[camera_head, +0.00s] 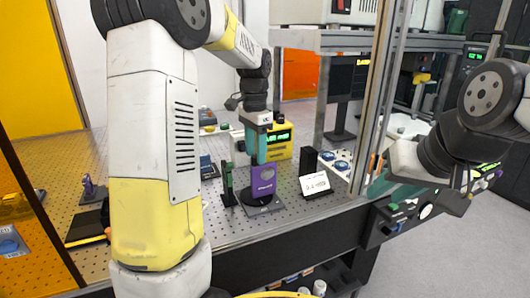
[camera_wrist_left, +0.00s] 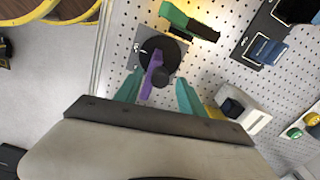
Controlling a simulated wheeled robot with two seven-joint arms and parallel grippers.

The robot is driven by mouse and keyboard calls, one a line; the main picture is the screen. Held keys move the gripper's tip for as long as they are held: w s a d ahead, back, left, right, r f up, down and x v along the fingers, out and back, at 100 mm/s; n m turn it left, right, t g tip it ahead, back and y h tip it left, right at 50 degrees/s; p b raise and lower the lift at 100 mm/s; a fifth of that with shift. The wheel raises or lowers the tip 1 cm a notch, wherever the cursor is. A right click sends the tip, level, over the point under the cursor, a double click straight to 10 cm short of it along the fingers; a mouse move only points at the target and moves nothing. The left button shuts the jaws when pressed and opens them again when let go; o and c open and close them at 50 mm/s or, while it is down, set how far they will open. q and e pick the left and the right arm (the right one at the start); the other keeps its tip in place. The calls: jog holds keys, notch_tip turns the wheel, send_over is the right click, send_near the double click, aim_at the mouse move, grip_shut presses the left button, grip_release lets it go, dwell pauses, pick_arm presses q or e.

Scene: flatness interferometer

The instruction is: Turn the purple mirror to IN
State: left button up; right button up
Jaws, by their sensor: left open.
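The purple mirror (camera_head: 263,181) stands upright on a dark square base plate on the perforated table, with a pale mark on its face. In the left wrist view the purple mirror (camera_wrist_left: 152,70) appears edge-on as a narrow strip over a round black mount (camera_wrist_left: 166,50). My left gripper (camera_head: 257,158) points down just above the mirror. In the wrist view its teal fingers (camera_wrist_left: 160,80) are apart, one on each side of the mirror; contact is not clear. My right gripper (camera_head: 382,184) is beside the table's right edge, partly behind a frame post, and its opening cannot be made out.
A green-and-black post (camera_head: 228,184) stands close left of the mirror. A white label card (camera_head: 314,183) on a black stand is to its right. A yellow box with a green display (camera_head: 278,140) is behind. A metal frame post (camera_head: 377,100) rises at the table's right.

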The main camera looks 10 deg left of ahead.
pick_arm(q)
jog(key=shift+f, duration=0.35)
grip_shut()
jog(key=shift+n, duration=0.3)
jog(key=n, duration=0.4)
jog(key=shift+n, duration=2.2)
